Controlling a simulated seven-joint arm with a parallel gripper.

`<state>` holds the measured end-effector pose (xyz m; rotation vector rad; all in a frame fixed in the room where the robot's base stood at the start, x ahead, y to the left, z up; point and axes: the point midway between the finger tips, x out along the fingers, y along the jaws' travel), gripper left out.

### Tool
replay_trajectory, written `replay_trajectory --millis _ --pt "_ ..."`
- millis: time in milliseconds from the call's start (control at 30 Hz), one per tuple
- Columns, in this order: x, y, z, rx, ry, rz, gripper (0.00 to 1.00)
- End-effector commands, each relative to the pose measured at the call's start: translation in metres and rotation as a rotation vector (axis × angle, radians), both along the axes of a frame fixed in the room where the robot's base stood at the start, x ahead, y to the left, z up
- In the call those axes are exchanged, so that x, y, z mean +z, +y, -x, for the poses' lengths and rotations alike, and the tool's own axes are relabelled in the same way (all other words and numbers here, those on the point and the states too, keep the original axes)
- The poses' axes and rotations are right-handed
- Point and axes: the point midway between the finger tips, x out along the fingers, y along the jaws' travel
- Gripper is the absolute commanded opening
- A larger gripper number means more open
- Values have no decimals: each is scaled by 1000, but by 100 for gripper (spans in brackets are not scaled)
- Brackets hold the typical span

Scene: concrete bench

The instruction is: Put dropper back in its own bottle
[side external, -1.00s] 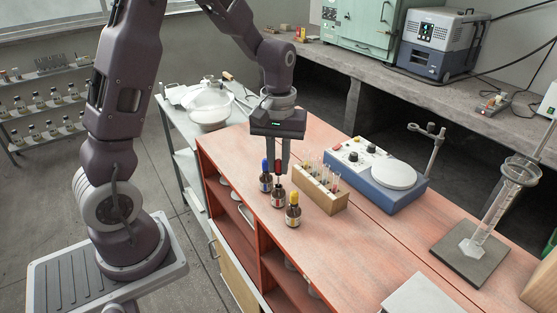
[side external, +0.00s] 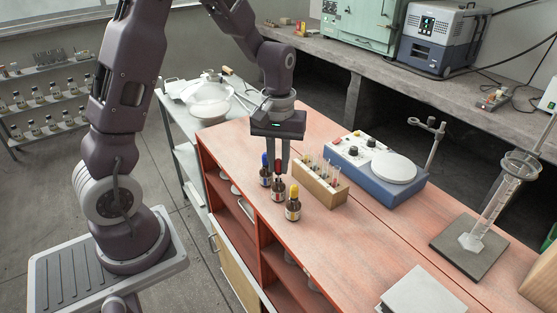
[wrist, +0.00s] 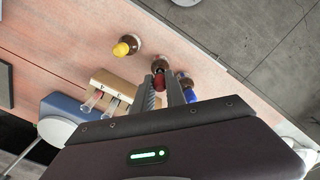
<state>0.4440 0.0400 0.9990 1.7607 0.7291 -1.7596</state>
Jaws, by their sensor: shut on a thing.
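The dropper (side external: 278,166) has a red bulb, which also shows in the wrist view (wrist: 159,80). My gripper (side external: 279,168) is shut on it, with a finger on each side of the bulb. A brown bottle with a white label (side external: 278,192) stands upright directly below, in the middle of a short row. The dropper's lower end is at this bottle's mouth; I cannot tell whether it is fully seated. A blue-topped bottle (side external: 265,176) stands behind it and a yellow-topped bottle (side external: 293,207) in front.
A wooden rack (side external: 325,195) of test tubes stands close to the right of the bottles. A blue stirrer with a white plate (side external: 390,168) is farther right. The bench edge runs close to the left of the bottles. The red bench top (side external: 345,240) is clear in front.

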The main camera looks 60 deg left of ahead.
Motion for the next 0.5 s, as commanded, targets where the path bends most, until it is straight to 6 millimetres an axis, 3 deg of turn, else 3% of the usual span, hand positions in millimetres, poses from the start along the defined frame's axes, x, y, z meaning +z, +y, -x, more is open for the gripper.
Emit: replay_trajectory --millis 500 --pt "-19 0 0 0 1 0 6"
